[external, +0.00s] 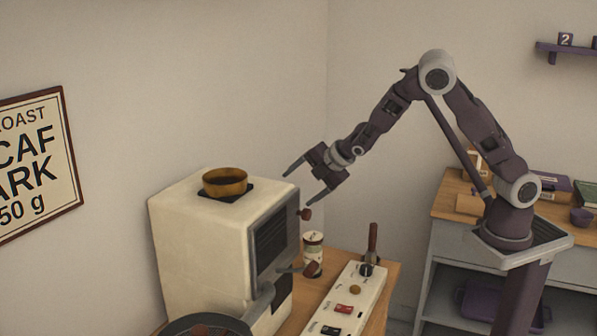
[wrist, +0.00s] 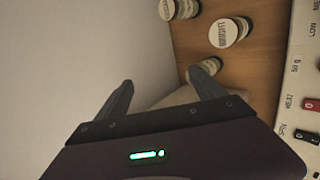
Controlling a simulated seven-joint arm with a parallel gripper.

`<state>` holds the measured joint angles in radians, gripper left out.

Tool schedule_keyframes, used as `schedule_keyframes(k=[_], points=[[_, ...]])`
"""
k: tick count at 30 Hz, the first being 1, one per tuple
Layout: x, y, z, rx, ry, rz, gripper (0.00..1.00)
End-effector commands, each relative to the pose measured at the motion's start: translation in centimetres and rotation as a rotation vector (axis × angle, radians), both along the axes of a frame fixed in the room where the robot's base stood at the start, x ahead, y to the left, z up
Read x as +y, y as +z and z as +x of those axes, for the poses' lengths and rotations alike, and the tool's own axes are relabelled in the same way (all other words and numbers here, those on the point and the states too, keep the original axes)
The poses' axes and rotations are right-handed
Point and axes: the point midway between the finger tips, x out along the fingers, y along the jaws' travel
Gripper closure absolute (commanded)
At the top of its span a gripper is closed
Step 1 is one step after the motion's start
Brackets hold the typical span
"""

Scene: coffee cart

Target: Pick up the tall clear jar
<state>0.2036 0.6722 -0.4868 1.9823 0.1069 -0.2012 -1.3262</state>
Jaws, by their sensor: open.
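A jar (external: 313,252) with a pale lid and a label stands on the wooden counter, beside the cream coffee machine, in the external view. The wrist view shows several pale-lidded jars: one at the top edge (wrist: 180,8), one with a lettered lid (wrist: 230,32) and one near my right finger (wrist: 206,68). I cannot tell which of them is the tall clear jar. My gripper (external: 302,187) is open and empty, in the air above the counter and to the right of the machine's top. Its two fingers also show in the wrist view (wrist: 158,80), apart from the jars.
The coffee machine (external: 195,240) carries a brown bowl (external: 225,182) on top. A white switch panel (external: 345,300) with an upright brown-handled tool (external: 372,240) lies right of the jar. A dark round pan (external: 205,325) is at the front. Walls stand behind.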

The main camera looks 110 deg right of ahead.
Motion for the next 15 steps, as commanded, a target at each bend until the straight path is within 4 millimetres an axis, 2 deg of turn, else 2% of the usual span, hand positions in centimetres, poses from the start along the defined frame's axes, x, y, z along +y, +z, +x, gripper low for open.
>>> schedule_keyframes(k=[1,3,6,10,12,15], points=[[-3.3,-2.8,-0.4,0.1,0.054,-0.124,0.21],[-7.7,-5.9,-0.9,0.258,0.173,-0.326,0.21],[-12.2,-10.3,-1.9,0.497,0.376,-0.592,0.21],[-14.5,-14.9,-2.9,0.728,0.619,-0.836,0.21],[-14.7,-16.4,-3.1,0.792,0.7,-0.907,0.21],[-15.0,-17.4,-3.1,0.834,0.755,-0.956,0.21]])
